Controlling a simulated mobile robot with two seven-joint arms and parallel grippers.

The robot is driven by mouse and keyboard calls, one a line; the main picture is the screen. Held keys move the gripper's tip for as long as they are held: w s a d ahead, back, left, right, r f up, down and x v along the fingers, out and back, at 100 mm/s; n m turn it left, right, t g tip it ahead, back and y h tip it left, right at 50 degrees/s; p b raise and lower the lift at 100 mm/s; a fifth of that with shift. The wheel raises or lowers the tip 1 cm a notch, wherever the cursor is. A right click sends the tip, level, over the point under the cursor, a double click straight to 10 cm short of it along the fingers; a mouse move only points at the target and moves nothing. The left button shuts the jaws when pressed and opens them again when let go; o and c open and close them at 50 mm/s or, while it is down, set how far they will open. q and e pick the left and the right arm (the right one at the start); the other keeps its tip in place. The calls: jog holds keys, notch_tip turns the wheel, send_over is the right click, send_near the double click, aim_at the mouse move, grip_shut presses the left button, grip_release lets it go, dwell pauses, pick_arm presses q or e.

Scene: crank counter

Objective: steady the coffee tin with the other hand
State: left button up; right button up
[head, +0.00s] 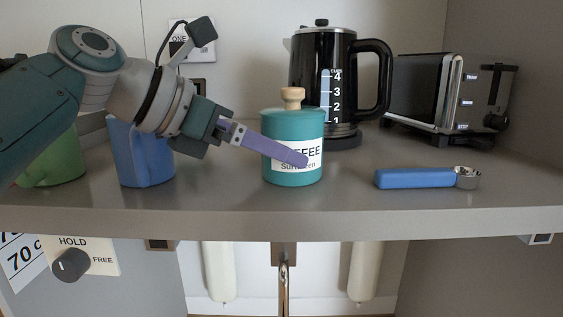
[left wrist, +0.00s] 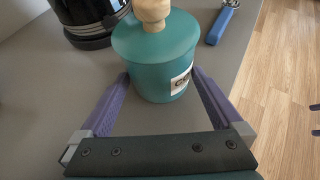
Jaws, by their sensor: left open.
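The teal coffee tin (head: 292,132) stands upright on the grey counter, with a wooden knob on its lid and a white label on its front. It also shows in the left wrist view (left wrist: 152,60). My left gripper (head: 303,160) is open at the tin, and in the head view one purple finger crosses in front of the label. In the left wrist view, the two purple fingers of the left gripper (left wrist: 160,75) reach along either side of the tin's lower body. I cannot tell whether they touch it.
A black kettle (head: 310,60) stands behind the tin, and a toaster (head: 425,90) is at the back right. A blue-handled scoop (head: 414,178) lies right of the tin. A blue mug (head: 142,158) and a green mug (head: 58,168) are on the left. The counter's front edge (head: 300,222) is close.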

pick_arm(q)
jog(key=shift+x, duration=0.8)
jog(key=shift+f, duration=0.1)
jog(key=c, duration=0.9)
jog(key=shift+o, duration=0.2)
jog(key=shift+c, duration=1.1)
